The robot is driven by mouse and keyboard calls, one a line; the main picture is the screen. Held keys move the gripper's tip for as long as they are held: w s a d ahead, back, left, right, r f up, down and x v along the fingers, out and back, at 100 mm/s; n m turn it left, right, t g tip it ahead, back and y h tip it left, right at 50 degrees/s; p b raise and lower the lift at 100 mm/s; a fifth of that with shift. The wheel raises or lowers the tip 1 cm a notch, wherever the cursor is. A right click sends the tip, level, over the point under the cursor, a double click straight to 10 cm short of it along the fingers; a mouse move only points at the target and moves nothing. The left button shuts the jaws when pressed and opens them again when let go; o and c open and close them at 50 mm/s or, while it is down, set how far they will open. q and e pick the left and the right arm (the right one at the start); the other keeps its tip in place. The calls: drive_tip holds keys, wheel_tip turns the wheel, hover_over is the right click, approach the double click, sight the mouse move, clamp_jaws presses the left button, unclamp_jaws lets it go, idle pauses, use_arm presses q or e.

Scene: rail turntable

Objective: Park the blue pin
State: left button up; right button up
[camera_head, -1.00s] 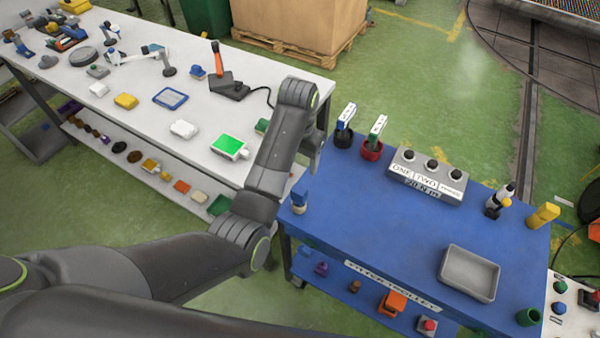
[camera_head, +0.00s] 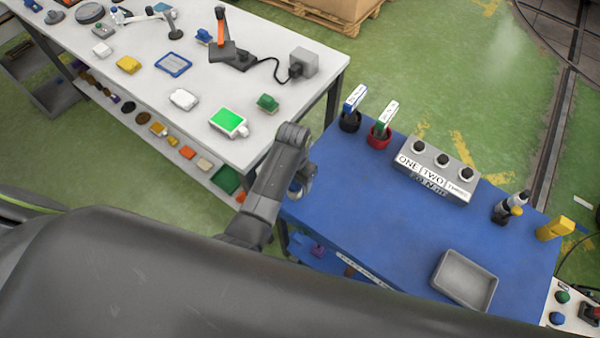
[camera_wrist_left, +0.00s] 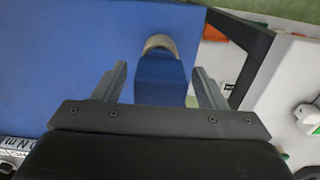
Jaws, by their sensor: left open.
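The blue pin (camera_head: 293,190) stands at the near left corner of the blue trolley top (camera_head: 335,215), mostly hidden behind my gripper in the head view. In the left wrist view a blue block with a pale rounded end, seemingly this pin (camera_wrist_left: 162,78), lies between my fingers with gaps on both sides. My left gripper (camera_wrist_left: 160,85) is open around it; it also shows at the trolley corner in the head view (camera_head: 304,184). A grey block labelled ONE, TWO, THREE (camera_head: 436,170) with three dark round tops stands at the back of the trolley. My right gripper is out of view.
A black cup (camera_head: 350,122) with a blue-marked tag and a red cup (camera_head: 379,137) with a green-marked tag stand behind. A grey tray (camera_head: 464,279), a dark bottle-like item (camera_head: 508,208) and a yellow block (camera_head: 554,229) are right. The trolley's middle is clear.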

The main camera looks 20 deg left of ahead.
use_arm(q)
drive_tip(key=shift+s, duration=0.25)
drive_tip(key=shift+c, duration=0.6)
drive_tip(key=shift+w, duration=0.1)
drive_tip(key=c, duration=1)
